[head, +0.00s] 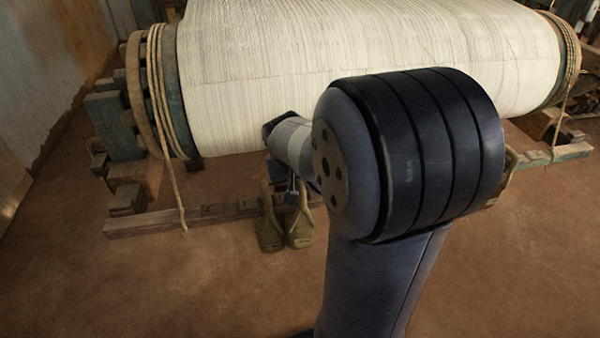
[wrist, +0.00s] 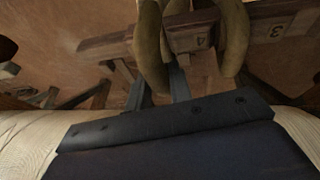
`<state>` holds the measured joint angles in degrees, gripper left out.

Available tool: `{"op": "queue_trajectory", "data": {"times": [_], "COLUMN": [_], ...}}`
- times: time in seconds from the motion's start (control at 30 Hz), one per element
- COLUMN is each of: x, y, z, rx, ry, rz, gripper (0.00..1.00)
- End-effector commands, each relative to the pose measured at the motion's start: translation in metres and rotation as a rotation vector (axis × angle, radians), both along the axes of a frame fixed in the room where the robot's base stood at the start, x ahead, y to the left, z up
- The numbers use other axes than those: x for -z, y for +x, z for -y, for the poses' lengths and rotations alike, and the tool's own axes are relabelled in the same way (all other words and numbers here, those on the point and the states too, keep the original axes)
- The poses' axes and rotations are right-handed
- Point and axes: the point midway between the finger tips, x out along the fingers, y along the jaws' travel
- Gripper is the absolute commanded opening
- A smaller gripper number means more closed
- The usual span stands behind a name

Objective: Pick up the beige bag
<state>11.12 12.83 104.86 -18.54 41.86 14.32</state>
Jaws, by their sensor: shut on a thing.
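The beige bag (head: 299,230) shows in the head view as two olive-beige pouches side by side at the low wooden beam, under the near side of the loom's cloth roll. My gripper (head: 291,197) is at its upper part, partly hidden by my arm. In the wrist view the bag (wrist: 150,45) shows as two rounded lobes, one on either side of the number 4 label. My gripper's fingers (wrist: 160,88) are shut on the left lobe; the right lobe is outside them. I cannot tell whether the bag still rests on the beam.
The wide cloth roll (head: 260,75) fills the back, close to my wrist. A numbered wooden beam (head: 150,222) runs low in front of it, and a rope (head: 176,190) hangs at its left. The earthen floor (head: 120,290) in front is clear.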

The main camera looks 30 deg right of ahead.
Motion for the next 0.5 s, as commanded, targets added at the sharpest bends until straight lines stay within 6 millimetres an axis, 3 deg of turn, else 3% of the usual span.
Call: {"op": "queue_trajectory", "data": {"times": [0.5], "x": [-0.002], "y": [-0.073], "z": [-0.065], "rx": [-0.009], "ry": [-0.001], "rz": [0.004], "gripper": [0.00]}}
